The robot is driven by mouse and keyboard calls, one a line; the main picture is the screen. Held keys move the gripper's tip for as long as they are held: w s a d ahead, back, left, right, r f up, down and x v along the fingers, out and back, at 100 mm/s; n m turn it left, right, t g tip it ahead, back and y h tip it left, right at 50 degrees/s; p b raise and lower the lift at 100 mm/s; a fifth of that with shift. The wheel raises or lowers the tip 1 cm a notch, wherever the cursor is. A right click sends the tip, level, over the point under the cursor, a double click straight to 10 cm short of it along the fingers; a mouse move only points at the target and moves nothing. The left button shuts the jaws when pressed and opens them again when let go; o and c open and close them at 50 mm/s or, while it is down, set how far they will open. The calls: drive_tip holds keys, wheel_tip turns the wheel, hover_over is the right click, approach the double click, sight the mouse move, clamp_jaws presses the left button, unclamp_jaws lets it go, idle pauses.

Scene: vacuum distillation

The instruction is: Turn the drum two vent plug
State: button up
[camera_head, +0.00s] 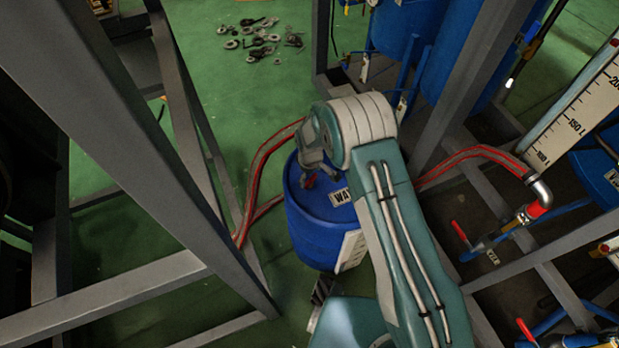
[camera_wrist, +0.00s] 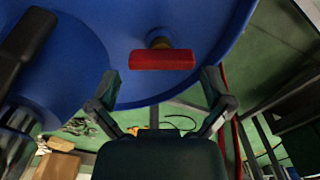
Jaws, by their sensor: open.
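The blue drum (camera_head: 312,235) stands on the floor under my arm, with a white label (camera_head: 341,197) starting "WA" on its top; the rest of the label is hidden by my arm. The vent plug (camera_wrist: 162,60) has a red bar handle on a small brass stem on the drum top (camera_wrist: 215,25). It also shows as a small red spot in the head view (camera_head: 309,182). My gripper (camera_wrist: 160,76) is open, with one finger on each side of the red handle and a gap on both sides. I cannot tell its height over the handle.
Grey steel frame beams (camera_head: 120,140) stand left of the drum, and another post (camera_head: 465,85) rises to the right. Red hoses (camera_head: 258,180) run beside the drum. Several loose fittings (camera_head: 262,40) lie on the green floor behind. Valves with red handles (camera_head: 460,233) are at right.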

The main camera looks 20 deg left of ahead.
wheel_tip(320, 180, up, 10)
drive_tip(key=shift+a, duration=0.15)
drive_tip(key=shift+r, duration=0.1)
idle(0.5)
